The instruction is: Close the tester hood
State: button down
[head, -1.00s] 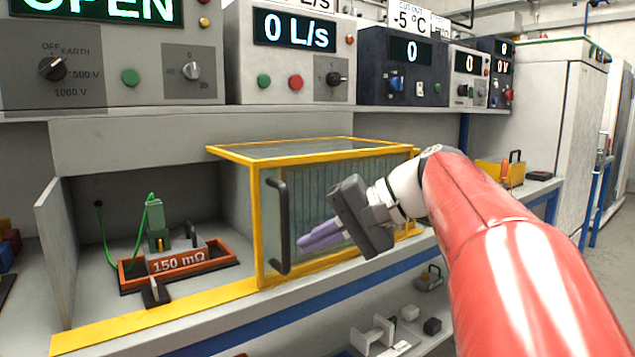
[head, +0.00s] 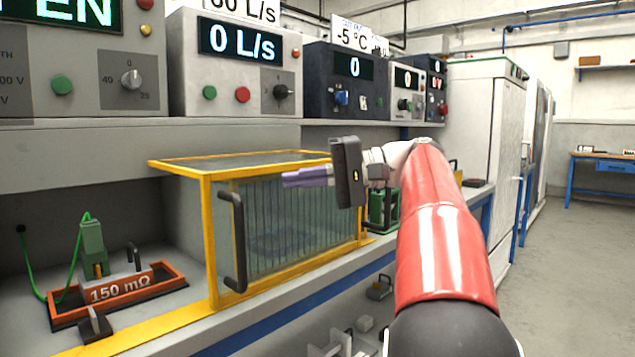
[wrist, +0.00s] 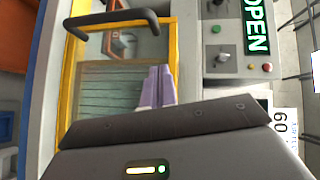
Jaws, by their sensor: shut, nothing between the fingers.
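The tester hood (head: 208,240) is a clear box with a yellow frame, standing at the right part of the yellow-edged bay. Its upright black handle (head: 237,245) is on the front left corner; the handle also shows at the top of the wrist view (wrist: 112,22). The orange tray marked 150 mΩ (head: 118,291) lies uncovered to the left of the hood. My gripper (head: 288,179) has its purple fingers shut and empty. It is near the hood's upper front, right of the handle and apart from it. In the wrist view the fingers (wrist: 158,85) lie over the hood's panel.
A shelf of instruments (head: 235,62) runs above the bench. A green device (head: 382,210) stands just right of the hood, partly behind my arm. A yellow rail (head: 150,328) runs along the bay's front edge. The floor on the right (head: 575,260) is open.

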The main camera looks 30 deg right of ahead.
jog(key=a, duration=0.4)
jog(key=w+a+f+b, duration=0.1)
jog(key=a, duration=0.1)
jog(key=shift+f, duration=0.1)
jog(key=shift+s+a+f, duration=0.15)
jog(key=shift+s+a, duration=0.1)
jog(key=shift+a, duration=0.5)
jog(key=shift+a, duration=0.15)
jog(key=s+a+b, duration=0.1)
jog(key=s+a, duration=0.2)
jog(key=a, duration=0.7)
jog(key=s+a+b, duration=0.2)
jog(key=s+a, duration=0.2)
jog(key=a, duration=0.6)
jog(key=s+a+b, duration=0.1)
jog(key=s+a, duration=0.3)
jog(key=a, duration=0.6)
jog(key=shift+s+a+b, duration=0.15)
jog(key=shift+a+b, duration=0.1)
jog(key=shift+b, duration=0.1)
